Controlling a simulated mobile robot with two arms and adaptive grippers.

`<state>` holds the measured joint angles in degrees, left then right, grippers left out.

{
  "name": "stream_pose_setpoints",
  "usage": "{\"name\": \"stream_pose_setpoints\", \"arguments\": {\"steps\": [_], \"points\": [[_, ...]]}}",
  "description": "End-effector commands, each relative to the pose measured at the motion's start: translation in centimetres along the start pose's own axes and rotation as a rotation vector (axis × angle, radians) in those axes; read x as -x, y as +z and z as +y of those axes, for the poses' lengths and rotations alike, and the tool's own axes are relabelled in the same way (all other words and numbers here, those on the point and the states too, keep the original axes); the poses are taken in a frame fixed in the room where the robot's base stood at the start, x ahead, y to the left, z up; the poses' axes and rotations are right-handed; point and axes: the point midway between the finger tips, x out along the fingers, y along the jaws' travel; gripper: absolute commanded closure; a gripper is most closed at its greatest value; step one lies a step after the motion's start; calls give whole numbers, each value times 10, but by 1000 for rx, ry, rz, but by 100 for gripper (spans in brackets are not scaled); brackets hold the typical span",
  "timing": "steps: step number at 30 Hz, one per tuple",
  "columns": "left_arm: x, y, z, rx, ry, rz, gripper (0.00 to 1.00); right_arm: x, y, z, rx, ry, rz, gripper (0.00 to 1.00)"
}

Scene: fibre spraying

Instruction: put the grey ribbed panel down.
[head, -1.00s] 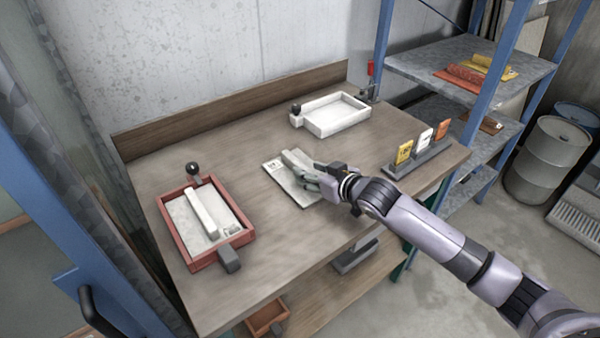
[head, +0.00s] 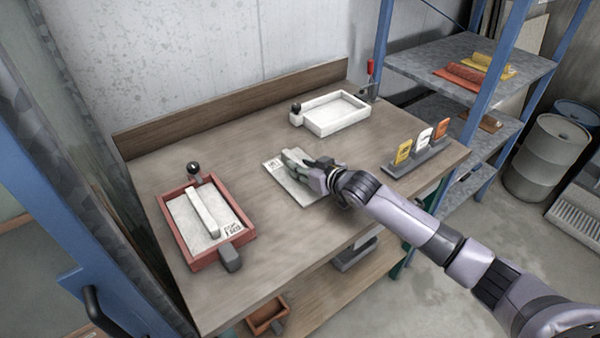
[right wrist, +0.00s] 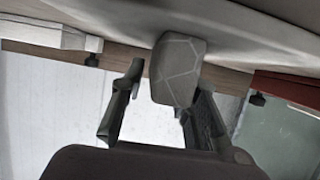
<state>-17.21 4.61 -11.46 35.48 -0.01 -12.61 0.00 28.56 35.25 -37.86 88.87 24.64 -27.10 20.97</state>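The grey ribbed panel (head: 298,194) lies flat on the workbench (head: 245,280), near its middle, with a pale label at its left corner. My right gripper (head: 314,166) is at the panel's raised rib and hides part of it. In the right wrist view, the rib's grey end (right wrist: 176,70) stands between the two fingers of my right gripper (right wrist: 165,105). The fingers are spread, with a clear gap beside the left one, so the gripper looks open around the rib. My left gripper is not in view.
A red tray (head: 178,250) holding another ribbed panel (head: 185,220) is at the left. A white tray (head: 340,131) stands at the back. A rack with coloured cards (head: 424,140) is at the right edge. Bare bench lies between them.

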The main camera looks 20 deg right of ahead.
Motion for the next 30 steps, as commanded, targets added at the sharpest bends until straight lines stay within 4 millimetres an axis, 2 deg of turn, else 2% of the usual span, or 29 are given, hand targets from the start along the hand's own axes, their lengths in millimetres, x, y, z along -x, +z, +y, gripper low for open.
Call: {"name": "stream_pose_setpoints", "arguments": {"steps": [12, 30], "points": [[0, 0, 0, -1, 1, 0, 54, 0, 0, 0, 0, 0, 0, 100], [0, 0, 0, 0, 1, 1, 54, 0, 0, 0, 0, 0, 0, 100]]}}
